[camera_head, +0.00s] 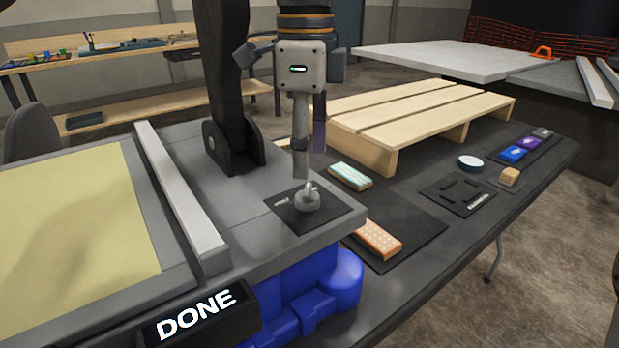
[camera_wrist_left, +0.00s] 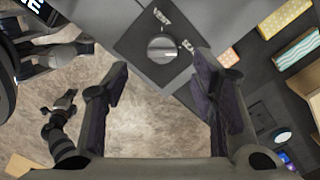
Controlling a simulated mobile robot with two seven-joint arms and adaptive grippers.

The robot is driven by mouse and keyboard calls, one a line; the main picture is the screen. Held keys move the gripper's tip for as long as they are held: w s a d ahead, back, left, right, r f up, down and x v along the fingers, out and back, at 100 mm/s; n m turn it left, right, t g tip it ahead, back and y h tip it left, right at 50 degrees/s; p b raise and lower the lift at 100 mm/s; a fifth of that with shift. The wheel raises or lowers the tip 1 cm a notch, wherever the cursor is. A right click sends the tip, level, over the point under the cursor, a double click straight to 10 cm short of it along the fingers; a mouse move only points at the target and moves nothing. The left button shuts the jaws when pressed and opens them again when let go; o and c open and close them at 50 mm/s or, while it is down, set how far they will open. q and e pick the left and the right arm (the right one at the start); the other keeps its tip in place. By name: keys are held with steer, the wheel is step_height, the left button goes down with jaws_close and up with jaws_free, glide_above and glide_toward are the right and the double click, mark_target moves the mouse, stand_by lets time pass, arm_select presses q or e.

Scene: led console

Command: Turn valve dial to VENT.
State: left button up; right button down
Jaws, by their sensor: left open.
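The valve dial (camera_head: 307,202) is a round grey knob with a raised grip, on a dark square plate (camera_head: 322,222) at the console's corner. A light mark on the knob points roughly right in that view. My left gripper (camera_head: 302,172) is open and points down just above the dial. In the wrist view its fingers stand apart with nothing between them. Dark jointed parts at the left of the wrist view may include my right gripper; I cannot tell its state.
A grey rail (camera_head: 180,195) and a DONE sign (camera_head: 197,315) are left of the dial. A wooden pallet (camera_head: 410,108) stands behind right. An orange block (camera_head: 378,239), a green striped block (camera_head: 350,176) and a round white-topped item (camera_head: 470,162) lie on the black table.

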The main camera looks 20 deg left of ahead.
mark_target(307, 189)
arm_select(q)
step_height(307, 189, down, 6)
steer(key=shift+w+f, duration=0.1)
steer(key=shift+f, duration=0.05)
steer(key=c, duration=1.1)
steer(key=shift+c, duration=0.2)
steer(key=n, duration=0.4)
steer(key=shift+n+p, duration=0.3)
steer(key=shift+n, duration=0.1)
steer(key=n, duration=0.4)
steer(key=shift+n, duration=0.3)
steer(key=n, duration=0.4)
steer(key=shift+n, duration=2.3)
